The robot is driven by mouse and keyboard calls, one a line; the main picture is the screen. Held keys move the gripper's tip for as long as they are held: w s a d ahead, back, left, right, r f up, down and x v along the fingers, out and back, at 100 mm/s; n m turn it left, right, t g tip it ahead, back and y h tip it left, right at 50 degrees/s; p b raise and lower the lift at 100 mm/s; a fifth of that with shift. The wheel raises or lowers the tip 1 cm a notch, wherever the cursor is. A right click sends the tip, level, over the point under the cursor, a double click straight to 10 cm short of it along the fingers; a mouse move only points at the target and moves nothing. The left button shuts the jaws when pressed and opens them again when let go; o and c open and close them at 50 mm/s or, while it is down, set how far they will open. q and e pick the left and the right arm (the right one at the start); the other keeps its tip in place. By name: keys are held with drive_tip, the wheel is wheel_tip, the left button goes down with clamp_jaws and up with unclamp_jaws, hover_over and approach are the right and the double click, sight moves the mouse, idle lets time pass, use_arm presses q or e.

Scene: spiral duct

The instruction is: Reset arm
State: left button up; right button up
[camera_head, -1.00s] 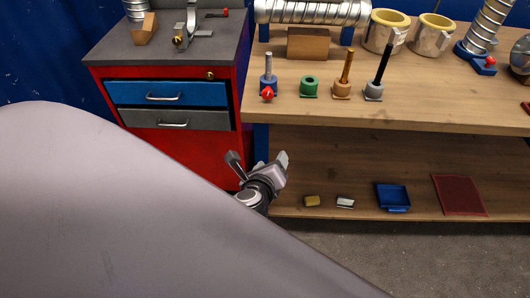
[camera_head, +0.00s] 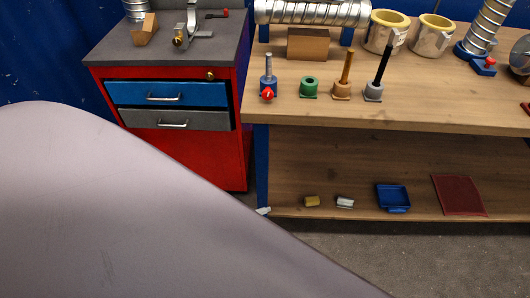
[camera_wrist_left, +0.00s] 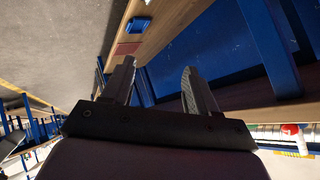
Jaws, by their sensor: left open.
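My left gripper (camera_wrist_left: 158,68) is open in the left wrist view, its two dark fingers apart with nothing held between them. In the head view, only a small pale tip that looks like part of it (camera_head: 263,211) shows at the edge of the big grey surface in the foreground, by the lower shelf's front left corner. The rest of it is hidden there. My right gripper is in neither view.
The workbench (camera_head: 430,115) carries several upright tools, a spiral duct (camera_head: 312,12) and buckets. Its lower shelf (camera_head: 330,165) holds small blocks, a blue tray (camera_head: 393,196) and a red mat (camera_head: 459,195). A red drawer cabinet (camera_head: 215,160) stands left.

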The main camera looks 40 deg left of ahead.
use_arm(q)
drive_tip(key=shift+s+n, duration=0.15)
drive_tip(key=shift+n, duration=0.15)
